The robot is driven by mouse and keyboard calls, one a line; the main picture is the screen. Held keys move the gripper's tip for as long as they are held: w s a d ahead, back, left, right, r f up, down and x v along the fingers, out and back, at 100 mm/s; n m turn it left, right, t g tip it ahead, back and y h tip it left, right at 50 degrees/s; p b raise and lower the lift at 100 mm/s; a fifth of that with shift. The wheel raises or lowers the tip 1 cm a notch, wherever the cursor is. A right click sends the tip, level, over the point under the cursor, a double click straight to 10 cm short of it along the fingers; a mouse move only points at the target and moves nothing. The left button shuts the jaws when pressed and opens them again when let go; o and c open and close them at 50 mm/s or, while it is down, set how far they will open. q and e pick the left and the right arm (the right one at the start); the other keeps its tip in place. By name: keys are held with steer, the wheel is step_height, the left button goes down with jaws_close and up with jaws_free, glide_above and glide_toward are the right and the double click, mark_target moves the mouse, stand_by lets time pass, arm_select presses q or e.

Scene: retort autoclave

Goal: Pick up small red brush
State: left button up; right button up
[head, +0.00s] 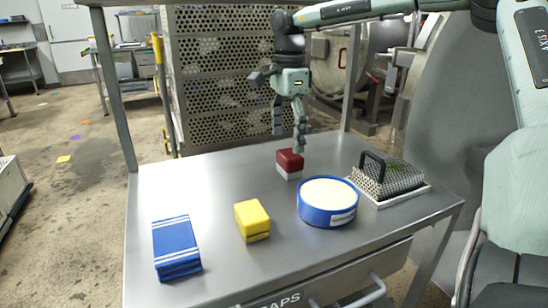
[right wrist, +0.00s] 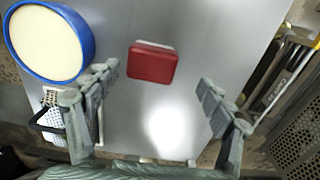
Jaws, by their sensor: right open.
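The small red brush (head: 289,162) has a dark red top and a white lower part. It sits on the metal table (head: 205,187) near the far edge. In the right wrist view the brush (right wrist: 152,63) lies ahead of the fingertips, between their lines and nearer the left finger. My right gripper (head: 288,143) is open and empty, just above and behind the brush in the head view. Both spread fingers of the gripper (right wrist: 160,82) show in the right wrist view. My left gripper is not in view.
A blue round tub (head: 327,214) with a cream top stands right of the brush. A yellow block (head: 252,220) and a folded blue cloth (head: 176,248) lie nearer. The table's left middle is clear.

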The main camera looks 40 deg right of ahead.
mark_target(291, 153)
steer(key=shift+s+f, duration=0.75)
steer(key=shift+s, duration=0.05)
step_height(291, 153, down, 4)
steer(key=shift+w+r+p, duration=0.1)
steer(key=shift+r+p, duration=0.05)
steer(key=shift+p, duration=0.2)
steer(key=shift+f, duration=0.2)
steer(key=shift+w, duration=0.1)
steer(key=c, duration=1.3)
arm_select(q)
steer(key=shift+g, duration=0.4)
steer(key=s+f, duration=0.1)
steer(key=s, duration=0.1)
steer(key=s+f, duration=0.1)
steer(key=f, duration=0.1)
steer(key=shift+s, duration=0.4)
arm_select(e)
steer(key=shift+r, duration=0.1)
